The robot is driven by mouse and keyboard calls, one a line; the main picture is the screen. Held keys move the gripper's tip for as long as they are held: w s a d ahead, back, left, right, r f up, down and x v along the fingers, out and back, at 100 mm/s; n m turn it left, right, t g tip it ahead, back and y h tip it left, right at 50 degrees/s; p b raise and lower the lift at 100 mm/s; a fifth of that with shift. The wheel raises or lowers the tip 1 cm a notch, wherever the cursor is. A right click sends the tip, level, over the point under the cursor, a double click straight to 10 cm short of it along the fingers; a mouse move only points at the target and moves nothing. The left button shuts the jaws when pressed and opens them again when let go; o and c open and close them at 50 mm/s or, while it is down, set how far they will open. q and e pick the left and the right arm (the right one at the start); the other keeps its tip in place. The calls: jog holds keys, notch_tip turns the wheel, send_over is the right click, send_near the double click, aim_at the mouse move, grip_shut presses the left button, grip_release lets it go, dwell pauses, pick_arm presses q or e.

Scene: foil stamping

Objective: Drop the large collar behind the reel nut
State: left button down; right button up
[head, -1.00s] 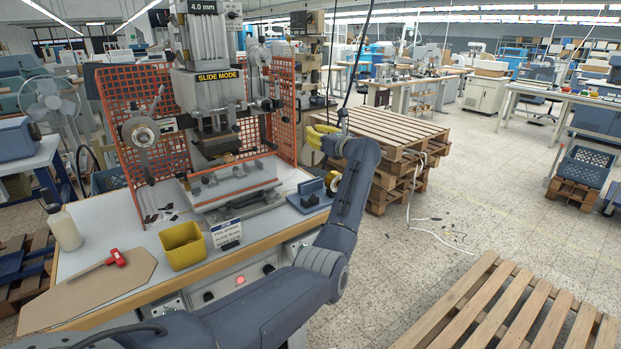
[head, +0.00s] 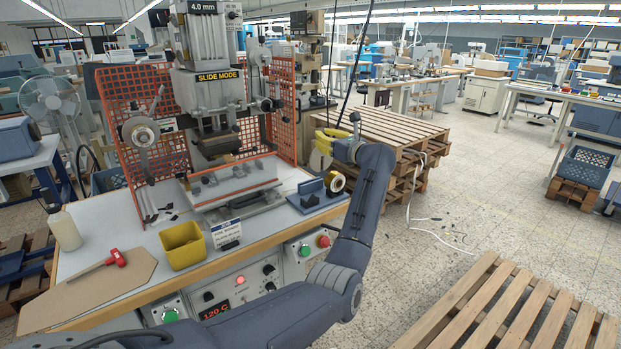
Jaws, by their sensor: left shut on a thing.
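My left gripper (head: 323,142), with yellow parts, is raised beyond the right front corner of the workbench. A gold roll (head: 336,182) is by a blue holder (head: 317,197) on the bench, below the gripper. I cannot pick out the large collar for certain. My right gripper is not in view.
The press (head: 212,95) stands between orange mesh guards (head: 283,110). A yellow bin (head: 182,244), a white bottle (head: 64,228) and a red-headed hammer (head: 116,258) are on the bench. Stacked pallets (head: 390,128) stand beyond the gripper. The floor at right is partly open.

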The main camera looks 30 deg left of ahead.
pick_arm(q)
jog(key=shift+v, duration=1.35)
jog(key=shift+a, duration=0.1)
jog(key=shift+r, duration=0.1)
notch_tip(320, 180, up, 8)
jog(key=s+d+m+t+h, duration=0.1)
jog(key=s+d+m+t, duration=0.1)
jog(key=t, duration=0.1)
jog(key=s+d+f+m+t+h, duration=0.1)
jog(key=s+d+m+t+h, duration=0.25)
jog(key=s+d, duration=0.2)
jog(key=s+d+f+m+t+h, duration=0.65)
jog(key=s+d+f+h, duration=0.35)
jog(key=s+d+f, duration=0.6)
jog(key=s+d+f+m+h, duration=0.1)
jog(key=s+f+m+h, duration=0.1)
jog(key=s+f, duration=0.9)
notch_tip(320, 180, down, 3)
jog(key=shift+d+f+g, duration=0.2)
jog(key=shift+g, duration=0.2)
